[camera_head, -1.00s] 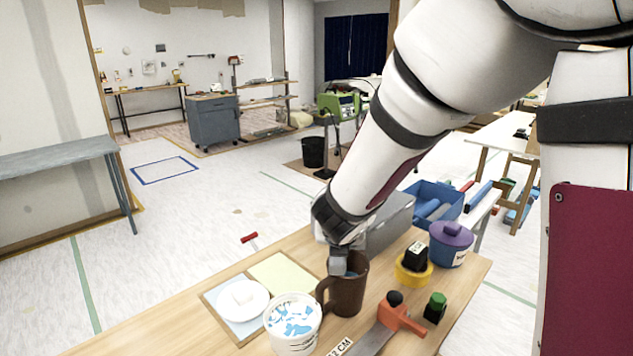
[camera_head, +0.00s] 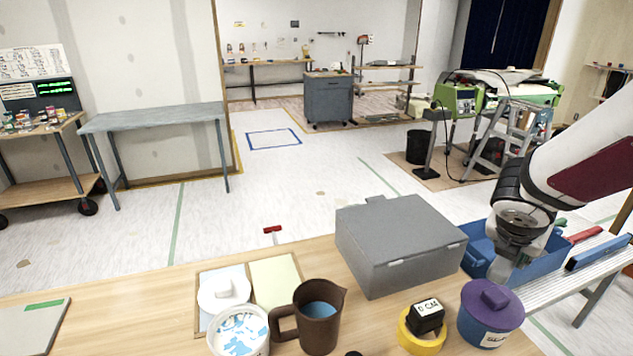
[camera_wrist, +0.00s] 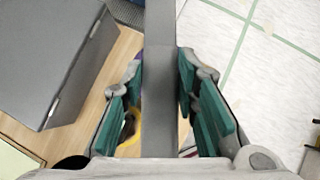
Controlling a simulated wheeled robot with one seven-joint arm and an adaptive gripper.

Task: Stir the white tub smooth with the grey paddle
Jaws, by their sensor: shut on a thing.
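The white tub (camera_head: 238,332) stands at the front of the wooden table, cut by the lower edge of the head view. Its contents are white with uneven blue patches. My gripper (camera_head: 508,262) is at the right, above the blue crate and behind the purple-lidded pot, well away from the tub. In the wrist view its teal-padded fingers (camera_wrist: 160,110) lie on both sides of a long grey bar, the grey paddle (camera_wrist: 160,60), and are shut on it. The paddle's far end runs out of the wrist view. The tub is not in the wrist view.
A brown jug (camera_head: 318,318) with blue liquid stands right of the tub. A grey box (camera_head: 400,245) stands behind it. A yellow ring (camera_head: 422,340) with a black block, the purple-lidded pot (camera_head: 490,315) and the blue crate (camera_head: 545,262) are at the right.

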